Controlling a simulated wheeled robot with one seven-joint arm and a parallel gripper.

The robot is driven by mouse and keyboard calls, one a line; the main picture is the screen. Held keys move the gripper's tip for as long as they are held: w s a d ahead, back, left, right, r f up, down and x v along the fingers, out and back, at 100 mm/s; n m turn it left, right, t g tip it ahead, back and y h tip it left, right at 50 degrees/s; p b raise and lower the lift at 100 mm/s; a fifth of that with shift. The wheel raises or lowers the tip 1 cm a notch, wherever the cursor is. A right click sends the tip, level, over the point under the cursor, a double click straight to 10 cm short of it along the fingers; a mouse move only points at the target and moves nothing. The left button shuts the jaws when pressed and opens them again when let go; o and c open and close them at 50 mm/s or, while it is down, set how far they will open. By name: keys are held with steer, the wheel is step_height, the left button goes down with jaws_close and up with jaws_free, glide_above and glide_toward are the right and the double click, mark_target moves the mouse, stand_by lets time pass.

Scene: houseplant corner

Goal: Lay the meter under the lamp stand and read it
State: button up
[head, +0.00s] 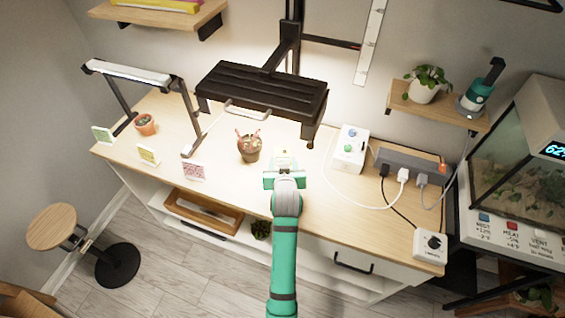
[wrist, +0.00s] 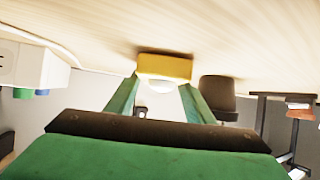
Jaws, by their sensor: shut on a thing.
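My gripper (head: 284,172) is over the middle of the table, shut on the yellow meter (head: 285,158). In the wrist view, the meter (wrist: 165,67) with its white dome sits between my green fingers (wrist: 160,100), close to the tabletop; I cannot tell whether it touches. Its reading is not visible. A lamp stand (head: 129,73) with a white bar and dark legs stands at the table's left, with a small terracotta pot (head: 145,125) under it. A large black lamp panel (head: 262,92) hangs over the table behind my gripper.
A brown pot (head: 249,150) stands just left of my gripper. Several cards, including a pink one (head: 194,172), line the front left edge. A white box with knobs (head: 350,148), a power strip (head: 411,162) and cables occupy the right. Bare tabletop (head: 218,150) lies left of the brown pot.

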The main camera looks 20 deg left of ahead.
steer(key=shift+f, duration=0.15)
steer(key=o, duration=1.1)
steer(key=shift+o, duration=0.8)
steer(key=shift+w, duration=0.2)
steer(key=shift+f, duration=0.1)
